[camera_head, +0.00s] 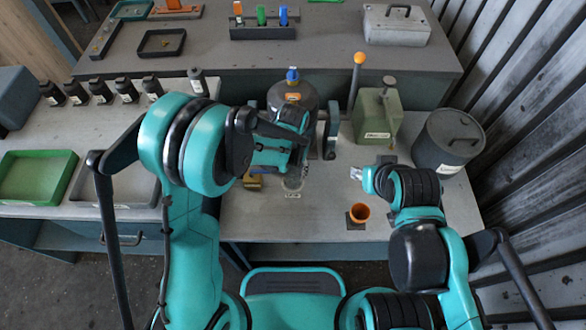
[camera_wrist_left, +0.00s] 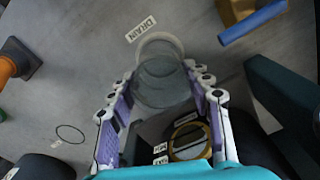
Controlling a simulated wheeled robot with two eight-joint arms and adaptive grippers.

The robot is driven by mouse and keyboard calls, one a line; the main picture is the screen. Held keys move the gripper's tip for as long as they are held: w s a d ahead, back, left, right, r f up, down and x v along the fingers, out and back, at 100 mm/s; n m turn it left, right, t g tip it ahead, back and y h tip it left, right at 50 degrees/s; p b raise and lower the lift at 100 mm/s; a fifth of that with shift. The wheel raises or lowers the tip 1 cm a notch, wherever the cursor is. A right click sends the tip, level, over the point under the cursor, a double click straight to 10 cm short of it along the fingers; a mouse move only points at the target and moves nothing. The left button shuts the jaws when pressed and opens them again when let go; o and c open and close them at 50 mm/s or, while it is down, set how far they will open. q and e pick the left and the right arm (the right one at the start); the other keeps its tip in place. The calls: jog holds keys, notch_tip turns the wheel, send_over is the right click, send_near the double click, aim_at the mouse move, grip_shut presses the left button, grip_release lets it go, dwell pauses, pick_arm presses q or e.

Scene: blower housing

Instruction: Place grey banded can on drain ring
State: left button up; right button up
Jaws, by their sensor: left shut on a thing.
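My left gripper (camera_wrist_left: 163,95) is shut on a smoky grey, see-through round body, taken as the grey banded can (camera_wrist_left: 163,84); no band can be made out. In the left wrist view a pale rim, seemingly the drain ring (camera_wrist_left: 158,40), shows just beyond it beside the DRAIN label (camera_wrist_left: 141,29). The can overlaps the rim there, and I cannot tell whether they touch. In the head view my left gripper (camera_head: 302,168) hangs over the bench, above the pale ring (camera_head: 292,184). My right gripper (camera_head: 357,173) is low over the bench on the right; its jaw opening is unclear.
The dark blower housing (camera_head: 291,92) stands behind the left gripper. A green canister (camera_head: 377,115) and a grey drum (camera_head: 447,141) stand at the right. Several dark labelled containers (camera_head: 101,91) line the left bench.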

pick_arm(q)
jog(key=o, duration=0.8)
jog(key=shift+f, duration=0.2)
jog(key=o, duration=0.4)
jog(key=shift+o, duration=0.2)
jog(key=shift+r, duration=0.1)
jog(key=shift+r, duration=0.4)
notch_tip(320, 180, up, 12)
jog(key=f+p, duration=0.1)
jog(key=p, duration=0.4)
jog(key=s+a+r+n+t, duration=0.2)
jog(key=s+a+r, duration=0.4)
jog(key=a, duration=0.3)
jog(key=s+a+r+n+t, duration=0.2)
jog(key=s+a+r+t, duration=0.3)
jog(key=a, duration=0.4)
jog(key=shift+v, duration=0.95)
